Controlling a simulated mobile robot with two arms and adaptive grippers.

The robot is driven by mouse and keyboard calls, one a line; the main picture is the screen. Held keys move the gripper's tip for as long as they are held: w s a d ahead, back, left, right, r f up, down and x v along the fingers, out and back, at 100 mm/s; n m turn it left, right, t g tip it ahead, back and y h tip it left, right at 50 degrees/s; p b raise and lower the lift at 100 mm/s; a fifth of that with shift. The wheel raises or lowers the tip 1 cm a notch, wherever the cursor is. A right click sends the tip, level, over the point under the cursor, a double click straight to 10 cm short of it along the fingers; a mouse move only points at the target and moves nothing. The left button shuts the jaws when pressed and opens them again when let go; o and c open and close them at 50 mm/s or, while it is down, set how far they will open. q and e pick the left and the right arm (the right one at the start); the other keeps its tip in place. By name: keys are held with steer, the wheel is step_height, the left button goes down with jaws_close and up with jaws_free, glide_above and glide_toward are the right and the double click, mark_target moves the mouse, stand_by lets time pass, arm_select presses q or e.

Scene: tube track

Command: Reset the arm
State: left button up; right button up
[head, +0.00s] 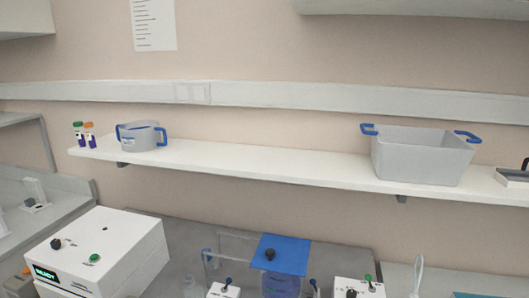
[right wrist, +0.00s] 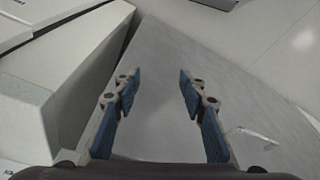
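My right gripper (right wrist: 158,92) shows in the right wrist view. Its two blue-padded fingers are apart, with nothing between them. Below it is a plain grey surface, and a pale box-like body (right wrist: 60,90) stands to the left of the fingers. Neither of my grippers shows in the head view, and the left gripper is not seen at all.
A shelf (head: 270,168) holds two small tubes (head: 84,134), a round tub (head: 141,135) with blue handles and a grey bin (head: 420,155). Below stand a white device (head: 110,240) with a lit display, a blue-lidded container (head: 281,256) and small control boxes (head: 360,288).

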steer(key=s+f+b, duration=0.2)
steer(key=s+f, duration=0.2)
steer(key=f, duration=1)
steer(key=s+d+f+g+b, duration=0.1)
steer(key=s+d+f+b, duration=0.2)
steer(key=s+f, duration=1.3)
step_height(320, 180, down, 4)
steer(key=shift+s+d+f+g+b, duration=0.15)
steer(key=shift+g+b, duration=0.25)
steer(key=shift+b, duration=0.5)
steer(key=shift+c, duration=0.6)
